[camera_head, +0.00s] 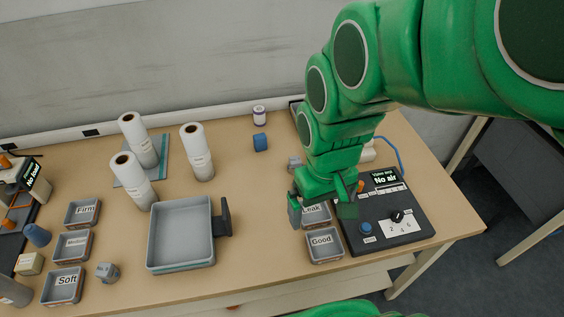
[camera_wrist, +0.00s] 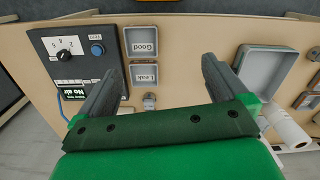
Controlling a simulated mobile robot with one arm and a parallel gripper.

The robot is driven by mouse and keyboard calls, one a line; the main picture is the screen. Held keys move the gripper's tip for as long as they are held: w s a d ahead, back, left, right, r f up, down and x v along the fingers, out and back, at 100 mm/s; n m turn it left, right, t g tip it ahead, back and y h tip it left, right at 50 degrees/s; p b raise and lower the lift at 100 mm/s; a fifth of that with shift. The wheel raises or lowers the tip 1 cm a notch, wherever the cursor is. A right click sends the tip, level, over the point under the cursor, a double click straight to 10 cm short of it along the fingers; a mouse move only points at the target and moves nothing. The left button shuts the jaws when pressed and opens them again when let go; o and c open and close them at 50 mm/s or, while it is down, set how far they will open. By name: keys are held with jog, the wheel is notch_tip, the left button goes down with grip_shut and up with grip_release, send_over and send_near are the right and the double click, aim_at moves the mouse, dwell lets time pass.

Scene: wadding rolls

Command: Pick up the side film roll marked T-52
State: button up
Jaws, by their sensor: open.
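Three upright white film rolls with dark core holes stand on the table in the head view: one at the back left (camera_head: 145,145), one at the front left (camera_head: 141,188) and one to their right (camera_head: 202,162). Small print shows on them, but I cannot read which is T-52. A white roll also shows at the right edge of the wrist view (camera_wrist: 285,128). My gripper (camera_head: 320,213) is open and empty over the Leak and Good trays, well to the right of the rolls. Its two fingers frame these trays in the wrist view (camera_wrist: 160,68).
A grey tray with a dark handle (camera_head: 152,236) stands in front of the rolls. Trays marked Firm (camera_head: 96,221), Medium (camera_head: 88,255) and Soft (camera_head: 78,293) are at left. A control box reading No air (camera_head: 415,235) is at right.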

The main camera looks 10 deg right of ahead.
jog(key=w+a+f+n+t+y, duration=0.1)
jog(key=w+a+f+n+t, duration=0.15)
jog(key=w, duration=0.55)
jog(key=n+t+y, duration=0.5)
jog(key=t+y, duration=0.2)
jog(key=y, duration=0.2)
send_near(188, 132)
jog(key=x, duration=0.3)
jog(key=f+x, duration=0.1)
jog(key=shift+w, duration=0.2)
jog(key=shift+x, duration=1.1)
jog(key=shift+w+a+f, duration=0.45)
jog(key=shift+w+a, duration=0.05)
jog(key=shift+w, duration=0.25)
jog(key=shift+w+a+f, duration=0.45)
jog(key=shift+w, duration=0.25)
jog(key=shift+x, duration=0.85)
grip_shut()
